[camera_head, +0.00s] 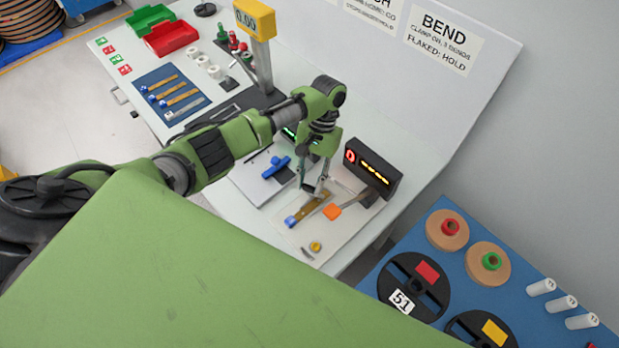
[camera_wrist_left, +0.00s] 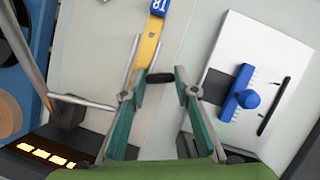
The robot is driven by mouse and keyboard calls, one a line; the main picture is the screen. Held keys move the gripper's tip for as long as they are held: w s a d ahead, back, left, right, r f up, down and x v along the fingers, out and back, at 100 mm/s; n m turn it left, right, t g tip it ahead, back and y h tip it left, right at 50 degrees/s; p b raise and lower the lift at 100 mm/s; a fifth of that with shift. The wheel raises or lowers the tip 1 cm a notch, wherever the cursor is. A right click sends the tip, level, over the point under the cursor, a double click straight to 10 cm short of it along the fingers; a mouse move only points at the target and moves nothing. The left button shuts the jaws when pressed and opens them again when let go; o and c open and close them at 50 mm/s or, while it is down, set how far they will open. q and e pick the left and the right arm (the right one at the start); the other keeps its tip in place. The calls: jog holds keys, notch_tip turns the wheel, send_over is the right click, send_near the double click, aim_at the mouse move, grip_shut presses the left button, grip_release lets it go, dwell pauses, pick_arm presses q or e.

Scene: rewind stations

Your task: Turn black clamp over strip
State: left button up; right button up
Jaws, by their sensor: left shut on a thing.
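A brass-coloured strip (camera_head: 313,206) with a blue end lies on a pale plate at the front of the bench. In the left wrist view the strip (camera_wrist_left: 147,52) runs up the picture to a blue tag with white digits. My left gripper (camera_head: 316,186) reaches down at the strip's far end. In the left wrist view its fingertips (camera_wrist_left: 160,75) are on either side of the small black clamp (camera_wrist_left: 160,78), shut on it. My right gripper is not in view.
A black display (camera_head: 372,173) with lit text stands right of my gripper. An orange block (camera_head: 332,211) and a small yellow piece (camera_head: 315,246) are near the strip. A blue clamp (camera_head: 276,167) sits on a neighbouring plate to the left. Reels (camera_head: 447,230) lie on a blue table.

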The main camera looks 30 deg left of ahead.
pick_arm(q)
jog(key=shift+d+m+y+p, duration=0.1)
jog(key=shift+m+y+p, duration=0.55)
jog(key=shift+m, duration=1.05)
jog(key=o, duration=1.1)
jog(key=v, duration=1.2)
jog(key=shift+s+d, duration=0.1)
jog(key=shift+s, duration=0.05)
jog(key=shift+s, duration=0.1)
